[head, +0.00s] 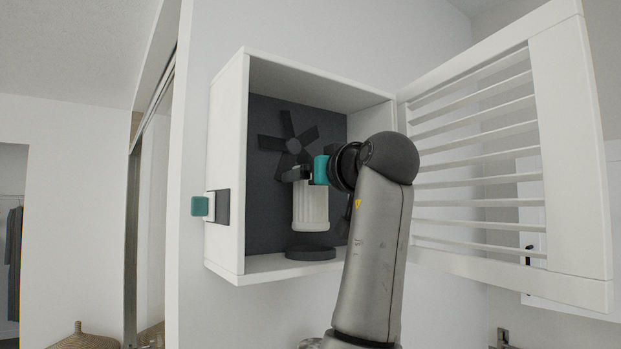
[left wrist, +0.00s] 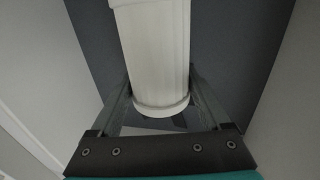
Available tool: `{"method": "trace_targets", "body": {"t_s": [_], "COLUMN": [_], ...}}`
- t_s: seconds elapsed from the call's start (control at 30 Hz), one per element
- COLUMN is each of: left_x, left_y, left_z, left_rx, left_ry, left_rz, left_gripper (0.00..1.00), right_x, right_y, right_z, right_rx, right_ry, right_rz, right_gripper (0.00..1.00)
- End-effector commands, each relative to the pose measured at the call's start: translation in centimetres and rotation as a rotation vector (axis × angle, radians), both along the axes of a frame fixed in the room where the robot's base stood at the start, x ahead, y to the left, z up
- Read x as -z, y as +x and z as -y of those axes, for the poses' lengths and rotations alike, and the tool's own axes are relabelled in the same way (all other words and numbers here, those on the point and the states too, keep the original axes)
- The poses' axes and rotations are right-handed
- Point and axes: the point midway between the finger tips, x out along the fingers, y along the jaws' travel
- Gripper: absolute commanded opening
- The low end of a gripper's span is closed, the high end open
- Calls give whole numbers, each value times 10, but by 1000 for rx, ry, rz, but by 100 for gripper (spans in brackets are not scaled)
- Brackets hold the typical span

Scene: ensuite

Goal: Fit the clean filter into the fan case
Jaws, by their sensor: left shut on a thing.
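The white fan case (head: 226,140) is mounted on the wall in the head view, with its front open and a dark fan (head: 285,137) on its dark back panel. My left gripper (head: 299,174) is inside the case, shut on the white ribbed filter (head: 311,208), near its top. The filter looks upright. It hangs over a dark round seat (head: 311,254) on the case floor, with a small gap between them. In the left wrist view the filter (left wrist: 155,45) stands between the two fingers. My right gripper is not in view.
The white slatted door (head: 567,140) stands swung open to the right, close to my arm. A teal latch (head: 200,206) sits on the case's left side. The case's side walls leave limited room around the gripper. A woven basket (head: 85,340) is at the lower left.

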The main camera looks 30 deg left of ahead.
Motion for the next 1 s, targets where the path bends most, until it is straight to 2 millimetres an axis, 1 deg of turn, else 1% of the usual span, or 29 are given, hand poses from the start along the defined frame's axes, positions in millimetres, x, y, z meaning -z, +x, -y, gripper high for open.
{"method": "trace_targets", "body": {"t_s": [1.0], "left_x": [20], "left_y": [0], "left_z": [0], "left_rx": [0], "left_ry": [1], "left_rz": [1], "left_gripper": [22], "right_x": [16], "right_y": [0], "right_z": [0], "right_rx": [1], "right_ry": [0], "right_rz": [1], "right_gripper": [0]}}
